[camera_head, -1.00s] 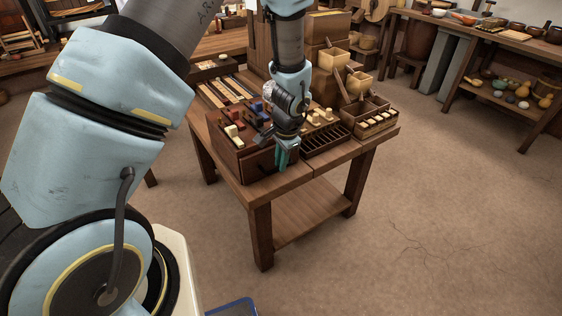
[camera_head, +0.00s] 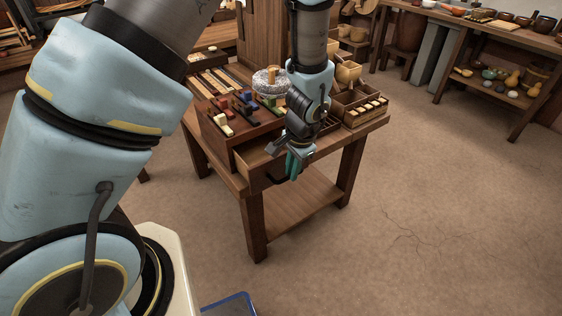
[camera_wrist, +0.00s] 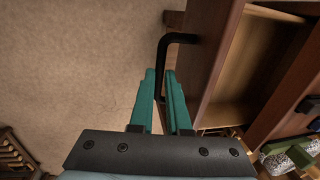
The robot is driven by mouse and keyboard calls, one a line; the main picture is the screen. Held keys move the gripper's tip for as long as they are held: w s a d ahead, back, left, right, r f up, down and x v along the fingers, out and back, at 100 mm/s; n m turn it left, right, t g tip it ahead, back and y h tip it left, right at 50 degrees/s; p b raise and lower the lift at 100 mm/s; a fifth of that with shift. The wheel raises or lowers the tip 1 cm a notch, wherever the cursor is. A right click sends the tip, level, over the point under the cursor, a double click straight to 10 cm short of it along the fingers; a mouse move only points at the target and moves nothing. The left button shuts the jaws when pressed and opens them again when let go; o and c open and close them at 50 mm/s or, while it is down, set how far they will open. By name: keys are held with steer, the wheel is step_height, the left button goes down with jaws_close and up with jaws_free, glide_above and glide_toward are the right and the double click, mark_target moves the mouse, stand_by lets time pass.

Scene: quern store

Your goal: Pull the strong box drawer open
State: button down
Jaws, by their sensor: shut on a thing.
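The strong box (camera_head: 217,138) is a dark wooden box with coloured sliders on top, standing on a wooden table. Its drawer (camera_head: 252,158) stands out from the front, and the wrist view shows its empty-looking inside (camera_wrist: 243,62) beyond the drawer front (camera_wrist: 213,45). The black bar handle (camera_wrist: 177,38) runs down between the teal fingers of my gripper (camera_wrist: 164,88). My gripper (camera_head: 293,166) is shut on this handle, in front of the drawer. The arm hides part of the drawer and the box's right side.
A grey round millstone (camera_head: 272,82) sits behind the box. A compartmented wooden tray (camera_head: 358,108) stands to the right on the same table (camera_head: 345,145). Open floor (camera_head: 420,190) lies in front and to the right. A shelf table (camera_head: 470,55) stands farther back.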

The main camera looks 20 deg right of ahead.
steer(key=shift+s+d, duration=0.15)
steer(key=shift+s, duration=0.4)
steer(key=c, duration=0.9)
jaws_free()
steer(key=r, duration=0.3)
steer(key=s+r, duration=0.1)
steer(key=r, duration=0.3)
steer(key=s+r, duration=0.1)
steer(key=r, duration=0.2)
steer(key=shift+d+r, duration=0.15)
steer(key=shift+r, duration=0.2)
steer(key=w+a+r+n+p, duration=0.1)
steer(key=a+r+n, duration=0.3)
steer(key=a, duration=0.7)
steer(key=w+a+r+n+p, duration=0.2)
steer(key=w+a+r+n, duration=0.2)
steer(key=a, duration=0.7)
steer(key=w+a+r+n+p, duration=0.2)
steer(key=a+r+n, duration=0.2)
steer(key=a, duration=0.6)
steer(key=shift+w+a+r+n+h, duration=0.1)
steer(key=shift+w+a+n+h, duration=0.1)
steer(key=shift+n, duration=0.4)
steer(key=shift+w+a+r+n+h, duration=0.1)
steer(key=shift+a+n, duration=0.1)
steer(key=shift+n, duration=0.4)
